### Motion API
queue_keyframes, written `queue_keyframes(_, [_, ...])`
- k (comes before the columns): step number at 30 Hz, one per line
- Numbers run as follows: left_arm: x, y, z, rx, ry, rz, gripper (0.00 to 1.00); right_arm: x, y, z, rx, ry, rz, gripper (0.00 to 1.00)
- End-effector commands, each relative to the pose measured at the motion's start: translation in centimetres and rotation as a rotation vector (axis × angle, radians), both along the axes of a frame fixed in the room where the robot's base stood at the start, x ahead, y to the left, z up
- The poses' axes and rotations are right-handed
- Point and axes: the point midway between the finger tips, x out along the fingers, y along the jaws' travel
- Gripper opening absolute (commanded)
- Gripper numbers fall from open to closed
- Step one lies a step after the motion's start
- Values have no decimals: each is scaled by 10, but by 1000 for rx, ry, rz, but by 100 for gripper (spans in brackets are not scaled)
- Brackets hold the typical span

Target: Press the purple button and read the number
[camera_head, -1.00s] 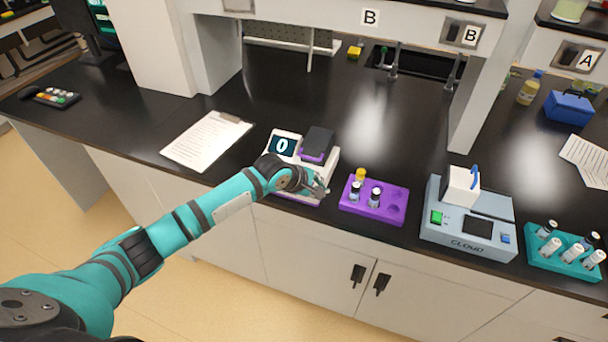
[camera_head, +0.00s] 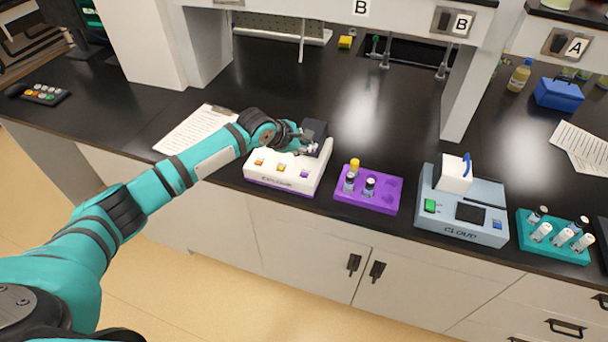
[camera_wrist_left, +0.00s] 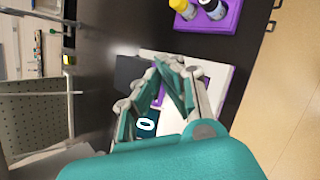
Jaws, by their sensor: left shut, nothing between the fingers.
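The white device (camera_head: 287,184) with a purple base stands near the bench's front edge. In the head view, its front shows a purple button (camera_head: 304,174) at right, beside an orange and a yellow one. My left gripper (camera_head: 306,146) is shut and empty, above the back part of the device, behind the purple button and apart from it. My arm hides the display in the head view. In the left wrist view, the display (camera_wrist_left: 146,125) reads 0, partly covered by the gripper (camera_wrist_left: 168,70). My right gripper is not in view.
A purple rack (camera_head: 352,204) with several vials stands just right of the device. A clipboard (camera_head: 185,135) lies to the left. The bench behind is mostly clear.

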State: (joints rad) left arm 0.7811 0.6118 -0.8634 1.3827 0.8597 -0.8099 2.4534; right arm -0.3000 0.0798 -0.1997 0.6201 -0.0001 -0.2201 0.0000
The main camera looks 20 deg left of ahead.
Motion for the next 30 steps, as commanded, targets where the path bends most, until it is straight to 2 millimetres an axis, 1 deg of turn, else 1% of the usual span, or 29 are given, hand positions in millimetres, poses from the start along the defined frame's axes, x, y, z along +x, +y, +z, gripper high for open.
queue_keyframes(1, [0,0,-8,1,0,-1,0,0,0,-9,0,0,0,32])
queue_keyframes(5, [0,1,-21,1,-1,0,0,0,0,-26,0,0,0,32])
queue_keyframes(15, [0,1,-62,2,-1,0,0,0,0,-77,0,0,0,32])
queue_keyframes(17, [0,0,-66,0,2,0,0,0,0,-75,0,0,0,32])
queue_keyframes(18, [0,0,-71,0,2,0,0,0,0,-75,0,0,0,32])
queue_keyframes(22, [0,0,-79,-1,-1,1,0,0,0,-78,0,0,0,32])
queue_keyframes(30, [0,0,-82,1,-1,0,0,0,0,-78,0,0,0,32])
